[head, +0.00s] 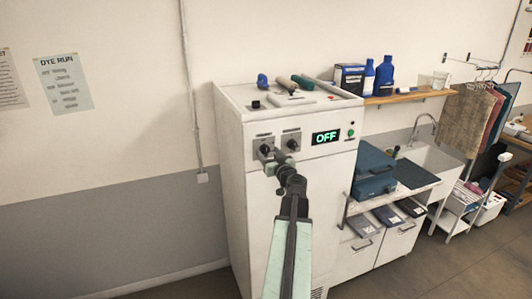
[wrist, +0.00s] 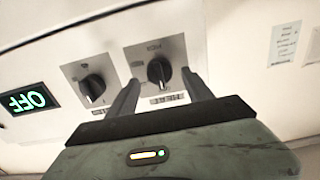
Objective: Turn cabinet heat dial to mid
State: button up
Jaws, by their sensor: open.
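The white cabinet (head: 240,200) stands in the middle of the head view, with two black dials on square plates. The left dial (head: 265,150) also shows in the wrist view (wrist: 160,72), which is upside down, with a blurred label beside it. The other dial (head: 292,145) is nearer the display; the wrist view shows it outside my fingers (wrist: 93,88). My gripper (wrist: 160,80) is open, with its two fingertips on either side of the left dial; I cannot tell whether they touch it. In the head view my gripper (head: 269,161) partly covers that dial's area. Its exact setting is unclear.
Rolls and small objects lie on the cabinet top. A blue case (head: 374,170) sits on the counter to the right.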

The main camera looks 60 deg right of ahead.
jog(key=shift+x, duration=1.05)
grip_shut()
jog(key=shift+a, duration=0.1)
jog(key=m, duration=0.6)
jog(key=shift+s, duration=0.1)
jog(key=m, duration=0.6)
jog(key=shift+d, duration=0.2)
jog(key=m, duration=0.5)
jog(key=shift+f+m, duration=0.15)
jog(key=shift+m, duration=0.25)
jog(key=m, duration=0.6)
jog(key=shift+f, duration=0.1)
